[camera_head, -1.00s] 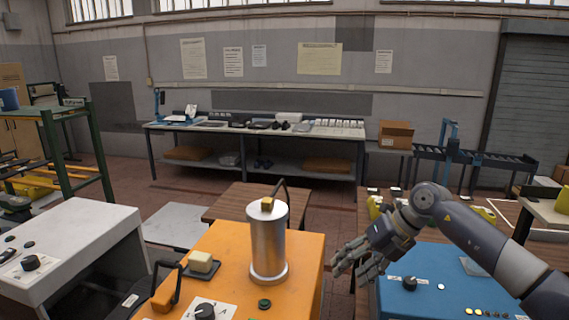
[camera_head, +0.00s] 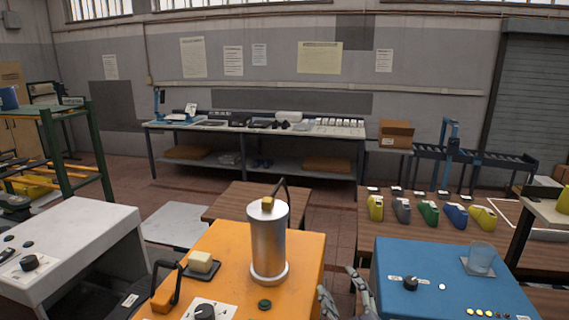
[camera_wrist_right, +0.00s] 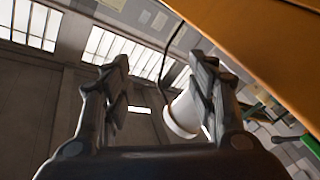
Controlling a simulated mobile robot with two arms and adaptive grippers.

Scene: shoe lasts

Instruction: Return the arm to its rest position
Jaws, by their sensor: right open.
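My right gripper (camera_head: 346,296) shows at the bottom edge of the head view, in the gap between the orange machine and the blue machine. Only its fingers are in the picture; the rest of the right arm is out of frame. In the right wrist view its two fingers (camera_wrist_right: 160,95) are spread apart with nothing between them. That view looks up past the orange machine's edge towards the wall and windows. My left gripper is in neither view.
The orange machine (camera_head: 225,262) bears a silver cylinder (camera_head: 268,240). The blue machine (camera_head: 450,275) bears a clear cup (camera_head: 481,258). A white-grey machine (camera_head: 75,240) is at the left.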

